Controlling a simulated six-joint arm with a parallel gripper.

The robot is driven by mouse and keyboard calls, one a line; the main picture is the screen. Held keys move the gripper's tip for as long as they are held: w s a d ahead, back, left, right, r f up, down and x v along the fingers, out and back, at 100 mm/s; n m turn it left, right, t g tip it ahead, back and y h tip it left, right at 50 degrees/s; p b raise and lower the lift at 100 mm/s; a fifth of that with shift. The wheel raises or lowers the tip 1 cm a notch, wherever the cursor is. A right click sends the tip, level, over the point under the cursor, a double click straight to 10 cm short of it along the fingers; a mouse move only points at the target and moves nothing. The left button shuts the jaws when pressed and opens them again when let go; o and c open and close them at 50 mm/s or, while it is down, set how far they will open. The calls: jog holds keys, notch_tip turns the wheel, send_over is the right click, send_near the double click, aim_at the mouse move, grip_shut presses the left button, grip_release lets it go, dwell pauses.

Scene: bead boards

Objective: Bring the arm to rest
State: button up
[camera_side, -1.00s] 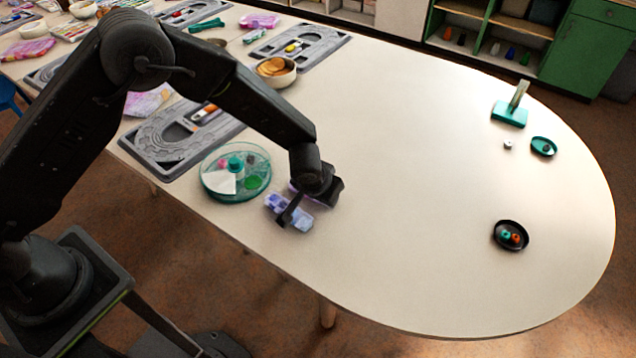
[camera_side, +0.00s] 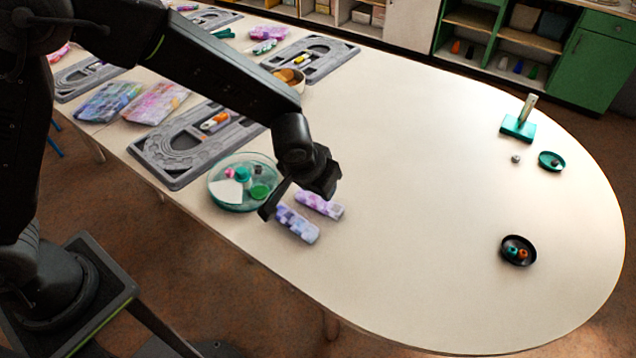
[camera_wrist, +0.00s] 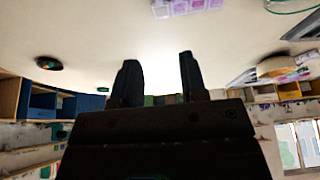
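My gripper (camera_side: 297,202) hangs over the table near its front edge, with its fingers spread and nothing between them. In the wrist view my gripper (camera_wrist: 158,78) also shows two dark fingers apart with an empty gap. Two purple patterned cases lie below and beside it: a blue-purple one (camera_side: 298,224) nearer the edge and a pink-purple one (camera_side: 320,205) behind it. The pink-purple case is partly visible at the top of the wrist view (camera_wrist: 185,6). The gripper appears clear of both.
A round clear-green tray (camera_side: 232,203) with small items stands left of the gripper. Grey bead boards (camera_side: 172,172) and a bowl (camera_side: 298,86) lie farther left and back. A black dish (camera_side: 519,262), a teal dish (camera_side: 551,161) and a teal stand (camera_side: 518,128) sit right. The table's middle is clear.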

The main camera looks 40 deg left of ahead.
jog(key=s+a+r, duration=0.7)
jog(key=r, duration=0.2)
jog(key=s+a+r, duration=0.7)
jog(key=r, duration=0.2)
jog(key=s+a+r+t, duration=0.1)
jog(key=s+a, duration=0.1)
jog(key=s, duration=0.6)
jog(key=shift+s+a+r, duration=0.15)
jog(key=shift+r, duration=0.05)
jog(key=shift+o, duration=0.2)
